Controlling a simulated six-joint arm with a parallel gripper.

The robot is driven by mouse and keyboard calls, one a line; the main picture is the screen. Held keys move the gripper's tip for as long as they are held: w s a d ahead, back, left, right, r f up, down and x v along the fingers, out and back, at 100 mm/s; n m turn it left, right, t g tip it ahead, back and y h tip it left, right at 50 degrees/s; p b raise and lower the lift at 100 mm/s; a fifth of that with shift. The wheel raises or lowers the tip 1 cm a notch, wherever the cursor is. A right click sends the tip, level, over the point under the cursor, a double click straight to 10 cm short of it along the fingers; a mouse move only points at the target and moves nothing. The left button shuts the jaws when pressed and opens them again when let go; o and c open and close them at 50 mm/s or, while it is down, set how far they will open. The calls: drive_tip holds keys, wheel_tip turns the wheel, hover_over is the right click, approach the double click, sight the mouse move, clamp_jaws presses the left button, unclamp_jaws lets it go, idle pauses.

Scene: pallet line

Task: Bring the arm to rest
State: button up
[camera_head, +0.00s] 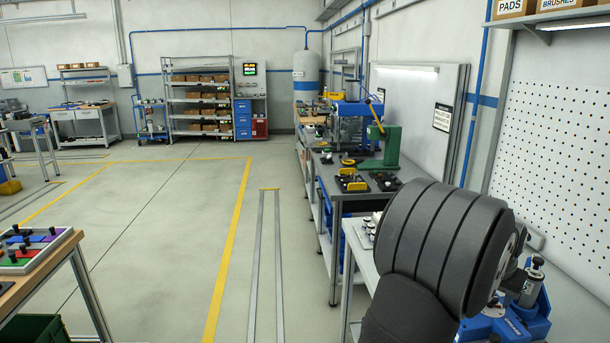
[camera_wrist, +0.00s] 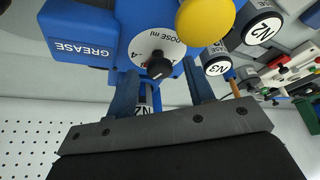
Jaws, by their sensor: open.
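My gripper (camera_wrist: 162,82) shows in the wrist view as two dark blue fingers standing apart on a dark grey bar. No object is held between them. Past the fingertips is a blue grease unit (camera_wrist: 82,45) with a white dose dial (camera_wrist: 152,40), a black knob (camera_wrist: 160,67) and a yellow round button (camera_wrist: 205,18). I cannot tell whether the fingers touch the unit. In the head view my dark grey arm fills the lower right and hides my gripper. Part of a blue device (camera_head: 512,318) shows beside it.
A white perforated panel (camera_head: 560,140) is on the right wall. A workbench (camera_head: 335,190) with a green press (camera_head: 388,148) stands beyond my arm. The floor left of it (camera_head: 170,240) is open.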

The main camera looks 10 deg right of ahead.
drive_tip(key=shift+s+d+n+t+y, duration=0.1)
drive_tip(key=shift+n+t+y, duration=0.25)
drive_tip(key=shift+n, duration=0.95)
drive_tip(key=shift+s+d+n+t+y, duration=0.1)
drive_tip(key=shift+n+t+y, duration=0.25)
drive_tip(key=shift+n, duration=0.95)
drive_tip(key=o, duration=1.1)
drive_tip(key=shift+a, duration=0.1)
drive_tip(key=shift+o, duration=0.2)
drive_tip(key=shift+s+r+y, duration=0.1)
drive_tip(key=shift+r+y, duration=0.2)
drive_tip(key=s+a+r+m+g+y, duration=0.2)
drive_tip(key=s+r+m+g, duration=0.2)
drive_tip(key=s+r+m, duration=0.6)
drive_tip(key=f, duration=0.3)
drive_tip(key=w+f+m, duration=0.1)
drive_tip(key=f, duration=0.1)
drive_tip(key=w+f+m, duration=0.1)
drive_tip(key=f, duration=0.2)
drive_tip(key=shift+a+f, duration=0.25)
drive_tip(key=shift+f, duration=0.05)
drive_tip(key=shift+r, duration=0.1)
